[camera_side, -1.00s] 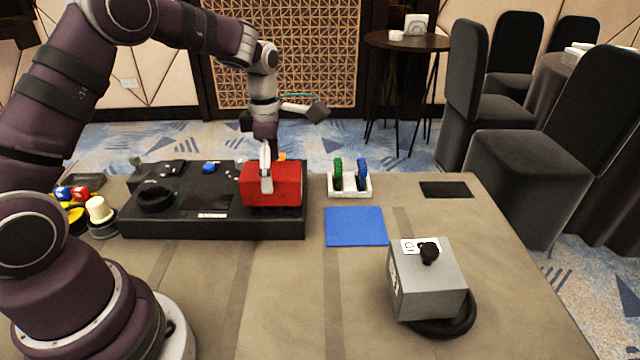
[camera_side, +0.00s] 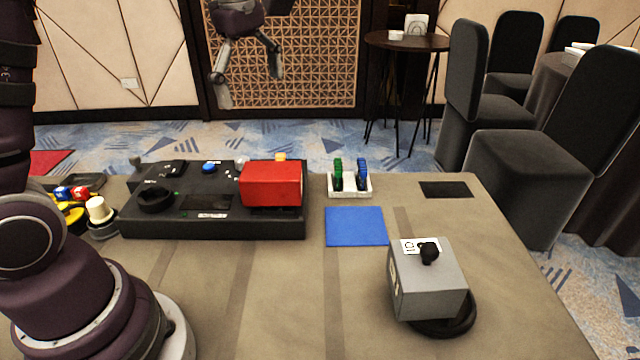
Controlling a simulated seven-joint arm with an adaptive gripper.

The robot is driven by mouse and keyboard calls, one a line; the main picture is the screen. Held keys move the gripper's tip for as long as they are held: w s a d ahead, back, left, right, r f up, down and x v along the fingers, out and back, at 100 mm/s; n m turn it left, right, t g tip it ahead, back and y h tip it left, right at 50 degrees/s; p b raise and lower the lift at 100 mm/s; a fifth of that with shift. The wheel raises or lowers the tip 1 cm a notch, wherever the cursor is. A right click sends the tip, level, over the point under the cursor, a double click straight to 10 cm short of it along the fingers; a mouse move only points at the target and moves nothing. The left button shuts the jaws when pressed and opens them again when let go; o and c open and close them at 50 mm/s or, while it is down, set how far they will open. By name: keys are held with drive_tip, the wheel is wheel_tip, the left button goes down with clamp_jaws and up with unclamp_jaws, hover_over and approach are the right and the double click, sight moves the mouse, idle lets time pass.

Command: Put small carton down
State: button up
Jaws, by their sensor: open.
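The small carton is most likely the red box (camera_side: 271,184). It rests on the right part of the black console (camera_side: 215,228), with nothing holding it. My gripper (camera_side: 250,88) is high above and behind the console, near the top of the view. Its two fingers are spread wide and empty, well apart from the red box.
A blue mat (camera_side: 356,226) lies flat right of the console. A white holder (camera_side: 349,187) with green and blue pieces stands behind it. A grey box (camera_side: 428,282) with a black knob stands at front right. A black pad (camera_side: 446,190) lies at back right.

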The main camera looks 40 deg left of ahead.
drive_tip(key=s+d+f+m+t, duration=0.2)
drive_tip(key=s+m, duration=0.3)
drive_tip(key=m, duration=0.5)
drive_tip(key=s+d+f+m+t, duration=0.2)
drive_tip(key=s+m, duration=0.4)
drive_tip(key=m, duration=0.4)
drive_tip(key=shift+s+d, duration=0.2)
drive_tip(key=shift+d, duration=0.55)
